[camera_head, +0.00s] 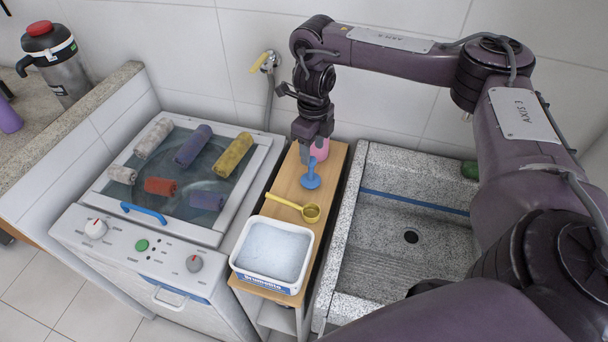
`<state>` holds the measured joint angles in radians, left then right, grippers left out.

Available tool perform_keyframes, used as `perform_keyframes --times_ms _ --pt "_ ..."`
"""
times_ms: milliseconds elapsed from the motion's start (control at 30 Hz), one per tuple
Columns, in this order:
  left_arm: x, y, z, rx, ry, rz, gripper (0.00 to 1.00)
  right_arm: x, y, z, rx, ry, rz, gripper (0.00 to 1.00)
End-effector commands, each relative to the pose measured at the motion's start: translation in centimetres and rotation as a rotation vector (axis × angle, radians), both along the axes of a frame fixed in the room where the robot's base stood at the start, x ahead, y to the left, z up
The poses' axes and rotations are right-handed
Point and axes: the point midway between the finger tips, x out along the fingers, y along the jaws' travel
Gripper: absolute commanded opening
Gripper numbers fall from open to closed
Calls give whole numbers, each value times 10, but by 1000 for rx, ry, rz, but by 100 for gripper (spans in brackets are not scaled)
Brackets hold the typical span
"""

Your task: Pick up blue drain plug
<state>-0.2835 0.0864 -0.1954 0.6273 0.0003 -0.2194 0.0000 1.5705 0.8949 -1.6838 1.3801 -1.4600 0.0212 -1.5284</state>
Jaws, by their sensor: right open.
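The blue drain plug (311,178) stands on the narrow wooden shelf between the washing machine and the sink, with a wide round base and a thinner upper part. My right gripper (305,152) points down just above and behind its top, with its fingers apart. I cannot tell from this view whether a finger touches the plug. A pink item (321,149) stands right behind the gripper and is partly hidden by it. My left gripper is not in view.
On the wooden shelf (284,184), a yellow scoop (294,205) and a white tub of powder (272,250) stand in front of the plug. The granite sink (345,232) is at right. The washer (130,228) with several rolled cloths is at left. A wall tap (265,62) is behind.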

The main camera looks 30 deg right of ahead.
Motion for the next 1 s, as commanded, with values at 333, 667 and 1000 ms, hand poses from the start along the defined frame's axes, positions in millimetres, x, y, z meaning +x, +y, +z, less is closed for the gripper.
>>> perform_keyframes --times_ms 333,667,1000 --pt "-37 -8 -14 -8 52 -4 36 3 5 -46 2 3 -1 50" --pt "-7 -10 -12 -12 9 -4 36 4 4 -60 1 -2 1 50" --pt "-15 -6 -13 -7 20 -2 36 4 4 -60 0 -1 1 16"
